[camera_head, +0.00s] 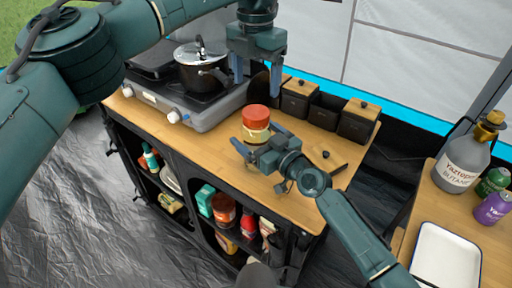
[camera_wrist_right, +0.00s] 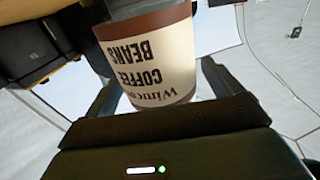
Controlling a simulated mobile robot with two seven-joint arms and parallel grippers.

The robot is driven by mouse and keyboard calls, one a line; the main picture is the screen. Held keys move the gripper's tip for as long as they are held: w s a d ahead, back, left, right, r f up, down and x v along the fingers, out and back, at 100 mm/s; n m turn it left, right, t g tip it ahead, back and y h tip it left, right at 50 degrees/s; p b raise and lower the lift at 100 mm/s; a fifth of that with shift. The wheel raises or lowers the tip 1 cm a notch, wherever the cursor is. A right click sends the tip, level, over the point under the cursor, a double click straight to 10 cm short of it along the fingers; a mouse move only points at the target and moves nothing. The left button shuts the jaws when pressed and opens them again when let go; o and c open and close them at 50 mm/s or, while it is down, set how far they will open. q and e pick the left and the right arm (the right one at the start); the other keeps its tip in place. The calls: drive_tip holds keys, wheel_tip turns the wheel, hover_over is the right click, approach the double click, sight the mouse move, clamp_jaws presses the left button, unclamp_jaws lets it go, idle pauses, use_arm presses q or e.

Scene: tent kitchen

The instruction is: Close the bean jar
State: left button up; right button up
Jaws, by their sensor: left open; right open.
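The coffee beans container (camera_head: 256,128) stands on the counter, with an orange-red top and a cream label. In the right wrist view the container (camera_wrist_right: 155,65) shows upside-down "COFFEE BEANS" lettering. My right gripper (camera_head: 245,150) is open with its fingers on either side of it. The middle black canister (camera_head: 325,110) has no lid on it. A wooden lid (camera_head: 327,160) with a dark knob lies on the counter to the right of my right gripper. My left gripper (camera_head: 257,88) is open and empty, pointing down behind the container. Which vessel is the bean jar is not certain.
Lidded black canisters stand left (camera_head: 296,98) and right (camera_head: 358,121) of the open one. A pot (camera_head: 200,68) sits on the stove (camera_head: 190,110) at the left. A side table at right holds a butane bottle (camera_head: 462,165) and a white tray (camera_head: 445,258).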

drive_tip(key=shift+c, duration=0.2)
drive_tip(key=c, duration=1.5)
use_arm(q)
drive_tip(key=shift+n, duration=0.5)
use_arm(e)
drive_tip(key=c, duration=0.3)
use_arm(q)
drive_tip(key=n, duration=0.3)
use_arm(e)
drive_tip(key=shift+c, duration=0.6)
use_arm(q)
drive_tip(key=n, duration=0.9)
drive_tip(key=shift+n, duration=0.3)
